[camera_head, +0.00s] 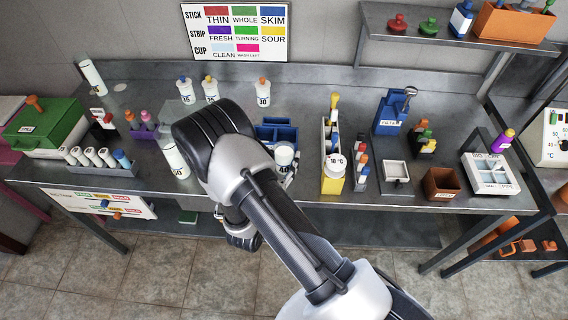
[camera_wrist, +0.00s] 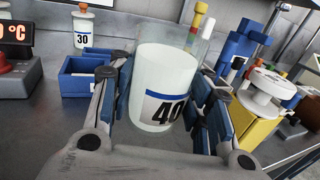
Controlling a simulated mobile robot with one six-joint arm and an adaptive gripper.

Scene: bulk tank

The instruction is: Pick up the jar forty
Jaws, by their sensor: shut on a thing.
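The jar forty (camera_wrist: 165,90) is a clear jar with milky white contents and a blue-edged label reading 40. It stands between the blue finger pads of my gripper (camera_wrist: 168,100) in the wrist view, slightly tilted in the picture. My gripper is shut on it, with a pad against each side. In the head view the jar (camera_head: 285,155) shows just right of my arm, in front of the blue bin (camera_head: 276,133). My arm hides part of my gripper there. I cannot tell whether the jar's base touches the bench.
Jar 30 (camera_head: 263,97) stands behind the blue bin. A yellow holder marked 10 °C (camera_head: 334,172) stands close to the right of my gripper. A white bottle (camera_head: 176,160) stands left of my arm. The bench's front edge is close by.

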